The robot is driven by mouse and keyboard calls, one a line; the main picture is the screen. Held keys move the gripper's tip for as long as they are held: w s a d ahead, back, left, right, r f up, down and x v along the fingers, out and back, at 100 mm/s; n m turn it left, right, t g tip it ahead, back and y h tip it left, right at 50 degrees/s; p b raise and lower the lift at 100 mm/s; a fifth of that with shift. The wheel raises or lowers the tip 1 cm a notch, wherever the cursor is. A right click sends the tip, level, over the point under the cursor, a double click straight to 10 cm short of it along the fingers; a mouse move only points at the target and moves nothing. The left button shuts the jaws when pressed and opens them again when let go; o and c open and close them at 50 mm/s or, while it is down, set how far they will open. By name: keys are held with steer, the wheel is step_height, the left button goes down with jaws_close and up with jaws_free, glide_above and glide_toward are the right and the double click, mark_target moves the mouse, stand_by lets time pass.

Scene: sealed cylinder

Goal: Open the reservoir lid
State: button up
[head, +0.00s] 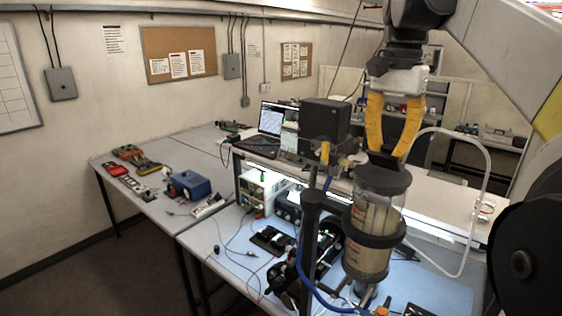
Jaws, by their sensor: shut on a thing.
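The reservoir (378,217) is an upright clear cylinder with pale contents and a dark band around its middle, at the right of the head view. Its dark lid (383,179) sits at the top of the cylinder. My gripper (388,157) comes down from above with yellow fingers, its tips at the lid. It is shut on the lid's upper part, which the fingers partly hide. I cannot tell whether there is a gap between lid and cylinder.
A dark post (311,240) and blue hose stand left of the reservoir. A pale curved tube (486,170) loops at its right. A laptop (270,122), a black box (325,118) and bench instruments (262,190) lie behind and left. The left table holds tools and a blue device (189,185).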

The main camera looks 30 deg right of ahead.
steer(key=shift+w+d+r, duration=0.1)
steer(key=shift+w+d, duration=0.15)
steer(key=shift+d, duration=0.45)
steer(key=shift+w+d+f+p, duration=0.25)
steer(key=shift+w+d+p, duration=0.05)
steer(key=shift+d, duration=0.35)
steer(key=shift+w+d+f, duration=0.15)
steer(key=shift+d+f, duration=0.2)
steer(key=o, duration=0.7)
steer(key=shift+d, duration=0.1)
steer(key=shift+w+d, duration=0.1)
